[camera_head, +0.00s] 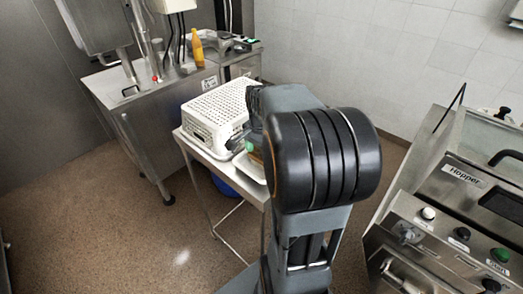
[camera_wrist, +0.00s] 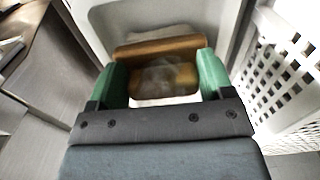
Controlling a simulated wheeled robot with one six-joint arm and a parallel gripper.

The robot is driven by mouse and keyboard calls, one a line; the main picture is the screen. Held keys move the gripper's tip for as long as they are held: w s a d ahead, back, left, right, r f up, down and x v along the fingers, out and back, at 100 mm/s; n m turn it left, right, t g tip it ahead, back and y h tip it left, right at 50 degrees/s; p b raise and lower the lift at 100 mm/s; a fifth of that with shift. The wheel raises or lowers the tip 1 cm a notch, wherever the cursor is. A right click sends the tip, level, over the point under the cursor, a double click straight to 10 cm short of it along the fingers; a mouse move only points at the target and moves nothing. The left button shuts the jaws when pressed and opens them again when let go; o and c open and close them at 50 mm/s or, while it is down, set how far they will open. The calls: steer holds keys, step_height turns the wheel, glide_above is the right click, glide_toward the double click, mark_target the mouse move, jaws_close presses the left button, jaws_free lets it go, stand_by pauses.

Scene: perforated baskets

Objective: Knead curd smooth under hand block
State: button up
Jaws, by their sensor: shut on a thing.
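In the wrist view, the green fingers of my gripper (camera_wrist: 163,84) are shut on a brown wooden hand block (camera_wrist: 160,46). The block spans between the fingers, above a white tray (camera_wrist: 105,17). A blurred, pale, translucent mass (camera_wrist: 165,72) shows at the block between the fingers; I cannot tell whether it is the curd or how smooth it is. In the head view, my own arm covers most of the gripper and block, and only an edge of the white tray (camera_head: 247,166) shows beside it.
White perforated baskets (camera_head: 217,108) stand on a small table (camera_head: 207,153), close to the tray. One basket wall (camera_wrist: 275,75) rises right of my gripper. A hopper machine (camera_head: 450,215) is at right.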

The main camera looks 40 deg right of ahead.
stand_by(0.3)
steer(key=shift+r+p, duration=2.9)
steer(key=shift+r, duration=0.55)
steer(key=shift+f, duration=0.1)
steer(key=shift+f+b, duration=2.25)
steer(key=shift+f, duration=0.6)
steer(key=shift+f+b, duration=0.35)
steer(key=shift+f, duration=0.35)
steer(key=shift+r, duration=0.1)
steer(key=shift+r+p, duration=2.9)
steer(key=shift+r, duration=0.7)
